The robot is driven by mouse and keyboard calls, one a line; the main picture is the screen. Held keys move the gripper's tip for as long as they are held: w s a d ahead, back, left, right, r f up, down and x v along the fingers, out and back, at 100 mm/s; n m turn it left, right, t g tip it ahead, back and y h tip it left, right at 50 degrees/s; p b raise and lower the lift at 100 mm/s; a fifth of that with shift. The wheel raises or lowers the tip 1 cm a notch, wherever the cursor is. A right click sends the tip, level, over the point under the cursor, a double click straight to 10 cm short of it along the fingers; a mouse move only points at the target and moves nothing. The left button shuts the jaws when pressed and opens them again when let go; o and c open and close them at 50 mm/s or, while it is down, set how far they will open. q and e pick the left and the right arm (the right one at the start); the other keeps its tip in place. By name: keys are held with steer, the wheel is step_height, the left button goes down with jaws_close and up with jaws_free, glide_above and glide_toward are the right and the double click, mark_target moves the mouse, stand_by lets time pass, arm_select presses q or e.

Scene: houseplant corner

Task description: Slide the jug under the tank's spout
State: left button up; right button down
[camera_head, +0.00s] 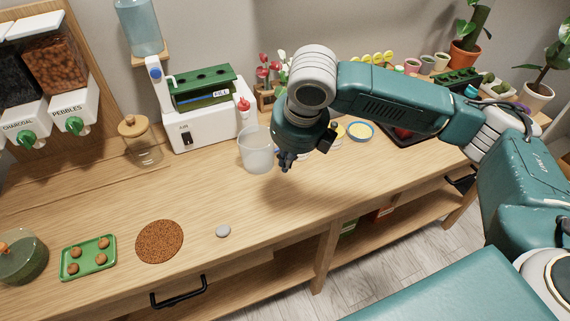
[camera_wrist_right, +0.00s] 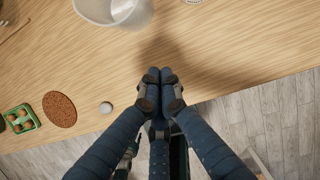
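The jug (camera_head: 257,150) is a clear, frosted vessel standing upright on the wooden worktop, in front of and slightly right of the white tank unit (camera_head: 205,128). It also shows at the top of the right wrist view (camera_wrist_right: 113,8), cut by the frame edge. The tank unit has a green top and a red tap (camera_head: 243,104) at its right front; whether the jug is directly below it I cannot tell. My right gripper (camera_head: 284,162) is just right of the jug, pointing down. Its fingers (camera_wrist_right: 153,76) are together and empty in the wrist view. My left gripper is not in view.
A cork mat (camera_head: 159,241), a grey pebble (camera_head: 223,231) and a green tray (camera_head: 88,258) lie toward the front left. A lidded glass jar (camera_head: 140,145) stands left of the tank. The worktop in front of the jug is clear.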

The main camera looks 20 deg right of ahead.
mark_target(264, 148)
steer(key=x, duration=0.8)
steer(key=shift+f+p, duration=0.35)
steer(key=shift+p, duration=0.05)
steer(key=w, duration=0.2)
steer(key=shift+w+a+p, duration=0.3)
steer(key=shift+w+p, duration=0.05)
steer(key=shift+p, duration=0.05)
steer(key=shift+w+a+f, duration=0.1)
steer(key=shift+w, duration=0.65)
